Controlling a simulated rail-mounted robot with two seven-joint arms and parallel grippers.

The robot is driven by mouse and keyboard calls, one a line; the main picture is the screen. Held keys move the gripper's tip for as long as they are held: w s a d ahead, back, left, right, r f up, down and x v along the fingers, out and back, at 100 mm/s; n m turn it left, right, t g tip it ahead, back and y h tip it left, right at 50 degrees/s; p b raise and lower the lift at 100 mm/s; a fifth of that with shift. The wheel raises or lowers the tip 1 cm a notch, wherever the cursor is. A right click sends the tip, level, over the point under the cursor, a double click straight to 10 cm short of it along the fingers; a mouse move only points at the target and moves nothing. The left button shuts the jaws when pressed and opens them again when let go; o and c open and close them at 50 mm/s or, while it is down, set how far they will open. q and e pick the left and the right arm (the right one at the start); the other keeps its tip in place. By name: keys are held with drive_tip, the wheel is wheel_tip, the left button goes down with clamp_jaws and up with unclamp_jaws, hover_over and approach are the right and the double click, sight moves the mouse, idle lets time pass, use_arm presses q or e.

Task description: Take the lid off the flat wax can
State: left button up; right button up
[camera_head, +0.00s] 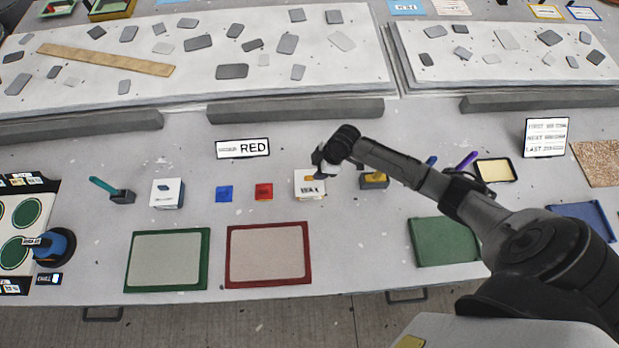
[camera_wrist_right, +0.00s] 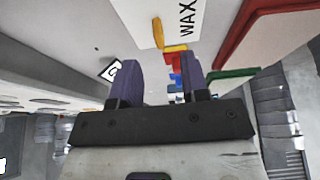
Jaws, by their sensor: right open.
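A low white square can (camera_head: 309,190) with dark lettering stands mid-table in the head view. The right wrist view shows a white face (camera_wrist_right: 165,18) lettered WAX close by at the top. I cannot make out the seam between lid and can. My right gripper (camera_head: 325,165) is just above and behind the can in the head view and partly covers its far edge. In the wrist view, its two purple fingers (camera_wrist_right: 160,75) are apart with nothing held between them. My left gripper is not in view.
A red-rimmed tray (camera_head: 268,283) and a green-rimmed tray (camera_head: 167,289) lie in front. A red block (camera_head: 264,191) and a blue block (camera_head: 224,194) sit to the left. A dark and yellow block (camera_head: 374,181) is close right.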

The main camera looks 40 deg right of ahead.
sight(309, 181)
drive_tip(key=shift+x, duration=2.95)
drive_tip(key=shift+d, duration=0.15)
clamp_jaws()
